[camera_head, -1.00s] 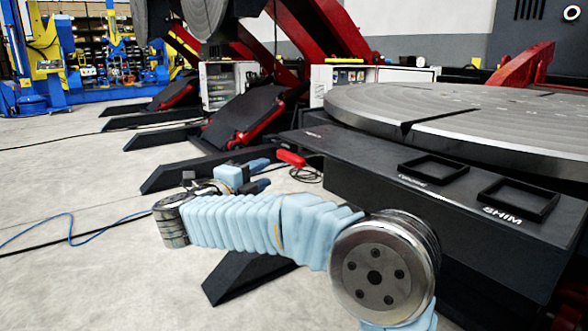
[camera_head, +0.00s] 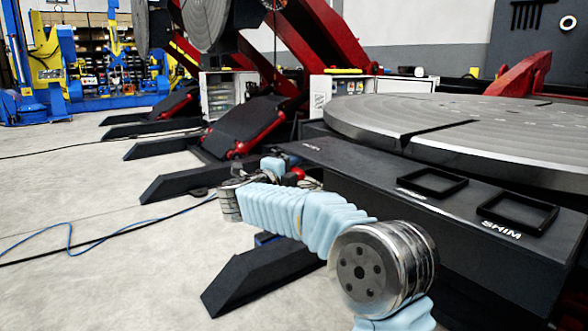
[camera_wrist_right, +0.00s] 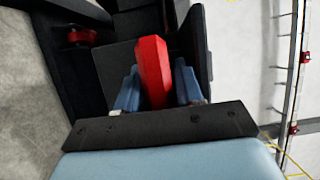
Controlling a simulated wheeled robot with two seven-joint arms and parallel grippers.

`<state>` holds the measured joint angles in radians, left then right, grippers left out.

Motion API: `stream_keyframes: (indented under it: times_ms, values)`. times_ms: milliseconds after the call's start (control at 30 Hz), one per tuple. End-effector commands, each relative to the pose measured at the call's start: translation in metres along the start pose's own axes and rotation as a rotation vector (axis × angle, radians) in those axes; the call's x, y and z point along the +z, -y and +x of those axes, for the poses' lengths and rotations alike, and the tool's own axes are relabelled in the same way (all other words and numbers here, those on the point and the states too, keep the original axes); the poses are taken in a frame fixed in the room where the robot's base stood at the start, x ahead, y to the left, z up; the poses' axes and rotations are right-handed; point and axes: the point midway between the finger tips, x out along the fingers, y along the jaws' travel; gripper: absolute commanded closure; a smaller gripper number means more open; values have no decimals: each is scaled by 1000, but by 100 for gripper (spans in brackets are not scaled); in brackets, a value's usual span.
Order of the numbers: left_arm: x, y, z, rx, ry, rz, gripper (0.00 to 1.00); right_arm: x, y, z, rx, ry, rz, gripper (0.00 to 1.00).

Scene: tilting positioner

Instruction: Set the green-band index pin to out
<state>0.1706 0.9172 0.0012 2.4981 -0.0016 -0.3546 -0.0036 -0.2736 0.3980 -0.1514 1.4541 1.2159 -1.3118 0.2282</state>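I see no green-band index pin in either view. In the head view my right gripper (camera_head: 283,170) is beside the near black side of the positioner, mostly hidden behind my own wrist. The right wrist view shows its two blue fingers on either side of a long red piece (camera_wrist_right: 153,72). The fingers look shut on it, and it points away from the palm. In the head view only a small bit of red (camera_head: 298,173) shows at the gripper. My left gripper is in neither view.
The positioner's round grey table (camera_head: 470,125) fills the right. On its black ledge sit an empty tray marked SHIM (camera_head: 518,213) and another empty tray (camera_head: 432,183). Black floor legs (camera_head: 245,285) stick out to the left. A blue cable (camera_head: 70,235) lies on open floor.

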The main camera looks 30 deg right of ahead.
Motion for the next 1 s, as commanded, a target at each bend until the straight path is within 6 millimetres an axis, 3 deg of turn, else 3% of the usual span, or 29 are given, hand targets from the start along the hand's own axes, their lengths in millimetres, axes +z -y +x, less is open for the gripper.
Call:
stream_keyframes:
  times_ms: [100,333,600,867,1000]
  values:
    - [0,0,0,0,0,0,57,0,0,0,0,0,0,64]
    - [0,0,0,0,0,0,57,0,0,0,0,0,-1,99]
    - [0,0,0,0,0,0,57,1,-1,-3,1,1,-1,100]
    - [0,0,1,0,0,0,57,16,-1,-36,1,3,-2,100]
    - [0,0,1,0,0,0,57,17,-2,-39,2,2,-2,100]
